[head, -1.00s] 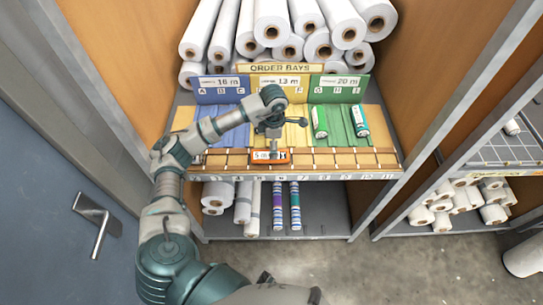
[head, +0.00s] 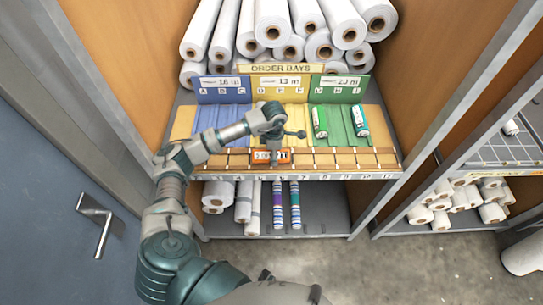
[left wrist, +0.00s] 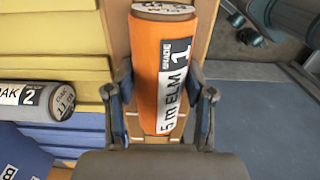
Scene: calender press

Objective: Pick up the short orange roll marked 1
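The short orange roll marked 1 (left wrist: 156,60) has a label reading 5 m ELM. In the head view the orange roll (head: 285,157) lies across the front wooden rack, near its middle. My left gripper (left wrist: 161,70) is over it, with one finger on each side of the roll. The fingers look open and very close to its sides; I cannot tell whether they touch it. In the head view my left gripper (head: 273,150) hides part of the roll. My right gripper is not in view.
A roll marked OAK 2 (left wrist: 38,100) lies beside the yellow and blue bays. Large white rolls (head: 272,20) are stacked behind. The front wooden rack (head: 345,160) is clear to the right.

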